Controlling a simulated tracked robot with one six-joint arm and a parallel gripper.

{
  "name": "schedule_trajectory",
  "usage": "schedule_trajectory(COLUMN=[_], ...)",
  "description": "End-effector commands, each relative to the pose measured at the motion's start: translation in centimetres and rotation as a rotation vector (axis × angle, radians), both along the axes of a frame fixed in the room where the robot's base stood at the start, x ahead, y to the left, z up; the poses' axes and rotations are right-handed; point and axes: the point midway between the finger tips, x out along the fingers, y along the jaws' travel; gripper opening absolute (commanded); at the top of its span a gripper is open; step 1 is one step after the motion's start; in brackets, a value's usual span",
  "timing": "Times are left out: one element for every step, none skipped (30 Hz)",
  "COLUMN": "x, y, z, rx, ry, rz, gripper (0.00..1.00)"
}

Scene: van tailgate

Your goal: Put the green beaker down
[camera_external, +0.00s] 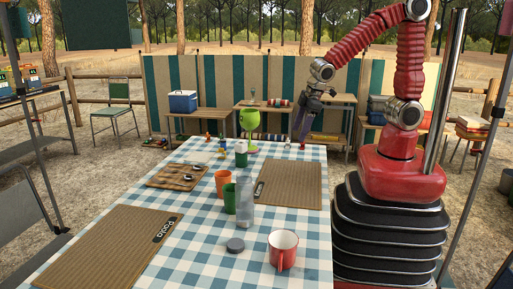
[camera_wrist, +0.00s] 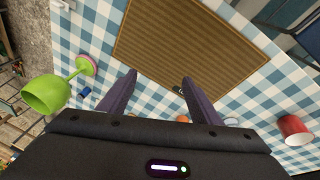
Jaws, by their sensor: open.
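The green beaker (camera_external: 230,198) stands upright on the checked tablecloth, between an orange beaker (camera_external: 223,183) and a clear glass bottle (camera_external: 245,203), which hides part of it. I cannot make it out in the wrist view. My gripper (camera_external: 303,128) hangs at the far right side of the table, well apart from the beaker. In the wrist view my gripper (camera_wrist: 158,82) has its two fingers spread with nothing between them. A ribbed brown mat (camera_wrist: 190,42) lies beyond the fingertips.
A lime green goblet (camera_external: 250,122) stands at the far end; it also shows in the wrist view (camera_wrist: 45,92). A red mug (camera_external: 283,249) and a grey lid (camera_external: 235,245) are near the front.

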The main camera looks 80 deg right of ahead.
Motion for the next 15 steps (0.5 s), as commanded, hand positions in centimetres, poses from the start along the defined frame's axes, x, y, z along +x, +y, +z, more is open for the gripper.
schedule_trajectory(x=[0.9,1.4,2.1,2.6,3.2,3.9,4.4,4.9,5.6,6.1,6.6,7.3,7.7,8.2,8.9], y=[0.6,0.9,1.5,1.9,2.3,2.8,3.3,3.8,4.5,5.0,5.5,6.3,6.9,7.6,8.4], z=[-0.9,-1.4,-1.9,-2.4,-2.8,-3.5,-3.9,-4.4,-5.0,-5.5,-6.0,-6.6,-7.1,-7.6,-8.3], rx=[-0.006,-0.01,-0.011,-0.013,-0.014,-0.014,-0.012,-0.013,-0.009,-0.007,-0.003,0.002,0.008,0.015,0.024], ry=[-0.003,-0.009,-0.018,-0.025,-0.032,-0.041,-0.049,-0.057,-0.068,-0.077,-0.085,-0.096,-0.105,-0.115,-0.128], rz=[0.021,0.032,0.048,0.06,0.072,0.09,0.1,0.115,0.132,0.147,0.159,0.178,0.193,0.209,0.229], gripper=[0.58,0.58,0.58,0.58,0.58,0.58,0.58,0.58,0.58,0.58,0.58,0.58,0.58,0.58,0.58])
